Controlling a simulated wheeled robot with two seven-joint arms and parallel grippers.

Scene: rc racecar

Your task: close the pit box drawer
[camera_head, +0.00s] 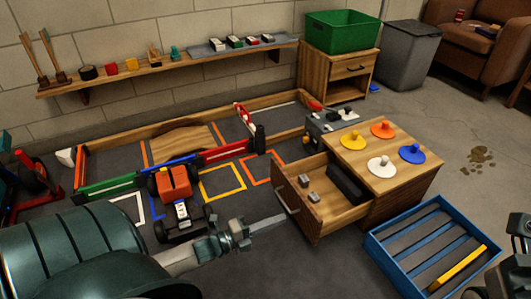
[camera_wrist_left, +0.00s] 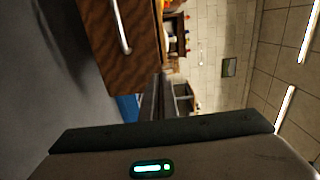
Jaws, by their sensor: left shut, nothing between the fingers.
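The wooden pit box (camera_head: 395,185) stands at centre right, with its drawer (camera_head: 335,208) pulled open toward the left. The drawer holds a dark block and small grey pieces. Its front has a metal bar handle (camera_head: 286,196), and the handle also shows in the left wrist view (camera_wrist_left: 123,28) on the brown drawer front (camera_wrist_left: 128,68). My left gripper (camera_head: 283,219) is shut and empty, with its fingertips just left of the drawer front, low near the handle. I cannot tell whether they touch. Only dark parts of my right arm show at the right edge.
Yellow, orange, white and blue knobbed discs sit on the box top. A blue slatted crate (camera_head: 375,243) lies on the floor at the right. A small race car (camera_head: 178,205) and a low-walled track (camera_head: 110,187) lie left of the drawer. A grey bin (camera_head: 408,55) stands behind.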

